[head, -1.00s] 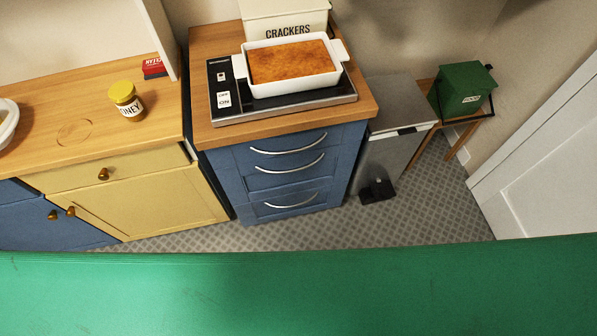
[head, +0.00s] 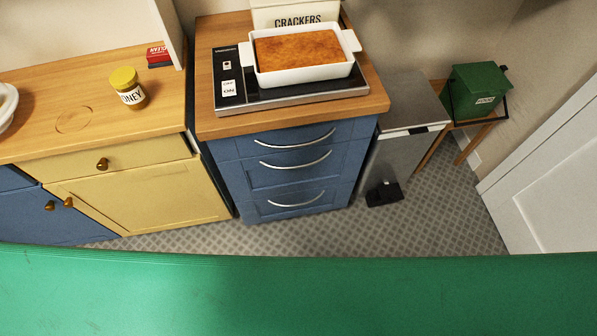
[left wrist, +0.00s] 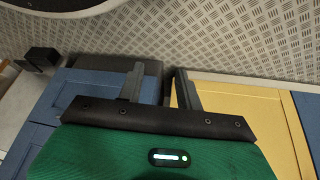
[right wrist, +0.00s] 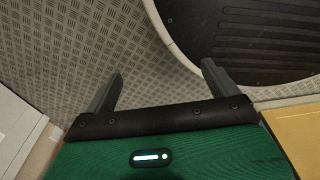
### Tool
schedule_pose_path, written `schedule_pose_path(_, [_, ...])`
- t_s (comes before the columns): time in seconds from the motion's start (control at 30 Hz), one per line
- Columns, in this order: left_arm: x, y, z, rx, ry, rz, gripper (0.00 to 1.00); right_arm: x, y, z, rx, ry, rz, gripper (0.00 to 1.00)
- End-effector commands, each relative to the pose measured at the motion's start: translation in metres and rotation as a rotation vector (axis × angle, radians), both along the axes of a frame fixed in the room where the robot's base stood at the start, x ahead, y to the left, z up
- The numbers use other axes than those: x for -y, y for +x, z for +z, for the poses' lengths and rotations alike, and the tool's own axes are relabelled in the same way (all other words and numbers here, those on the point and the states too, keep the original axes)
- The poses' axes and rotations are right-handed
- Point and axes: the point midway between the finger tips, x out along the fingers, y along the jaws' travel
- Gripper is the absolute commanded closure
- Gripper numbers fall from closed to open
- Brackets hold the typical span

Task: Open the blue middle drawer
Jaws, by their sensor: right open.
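The blue drawer unit stands at the centre of the head view, with three drawers stacked one above another. The blue middle drawer (head: 288,176) has a curved silver handle (head: 297,164) and looks shut, flush with its neighbours. Neither gripper shows in the head view. In the left wrist view my left gripper (left wrist: 158,78) has its fingers apart with nothing between them; blue and yellow cabinet fronts lie beyond it. In the right wrist view my right gripper (right wrist: 162,78) is wide open and empty above the patterned floor. Neither gripper touches the drawer.
A baking dish (head: 305,79) sits on the hob (head: 240,98) above the drawers. A yellow cabinet (head: 140,195) stands left of the unit, a grey pedal bin (head: 395,155) right of it. Patterned floor (head: 430,215) is clear in front. My green body fills the bottom.

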Motion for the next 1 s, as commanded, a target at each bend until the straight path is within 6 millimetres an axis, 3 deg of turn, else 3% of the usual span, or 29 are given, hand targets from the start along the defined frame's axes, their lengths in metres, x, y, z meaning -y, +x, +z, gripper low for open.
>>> schedule_pose_path(0.03, [0.006, 0.031, -0.006, 0.070, -0.042, 0.034, 0.64, -0.005, 0.016, -0.009, 0.013, 0.004, -0.003, 0.09])
schedule_pose_path(0.2, [0.030, 0.119, 0.026, 0.275, -0.233, 0.160, 0.64, -0.017, 0.063, 0.008, 0.041, 0.015, -0.009, 0.09])
schedule_pose_path(0.4, [0.069, 0.195, 0.083, 0.465, -0.525, 0.264, 0.64, -0.028, 0.105, 0.042, 0.072, 0.027, -0.017, 0.09])
schedule_pose_path(0.5, [0.090, 0.221, 0.118, 0.535, -0.694, 0.297, 0.64, -0.031, 0.120, 0.064, 0.089, 0.033, -0.020, 0.09])
schedule_pose_path(0.63, [0.117, 0.242, 0.167, 0.596, -0.927, 0.320, 0.64, -0.034, 0.132, 0.096, 0.110, 0.040, -0.025, 0.09])
schedule_pose_path(0.8, [0.147, 0.248, 0.228, 0.617, -1.217, 0.325, 0.64, -0.035, 0.137, 0.138, 0.134, 0.048, -0.029, 0.09])
schedule_pose_path(1.0, [0.164, 0.243, 0.273, 0.600, -1.416, 0.313, 0.64, -0.035, 0.133, 0.170, 0.147, 0.052, -0.032, 0.09])
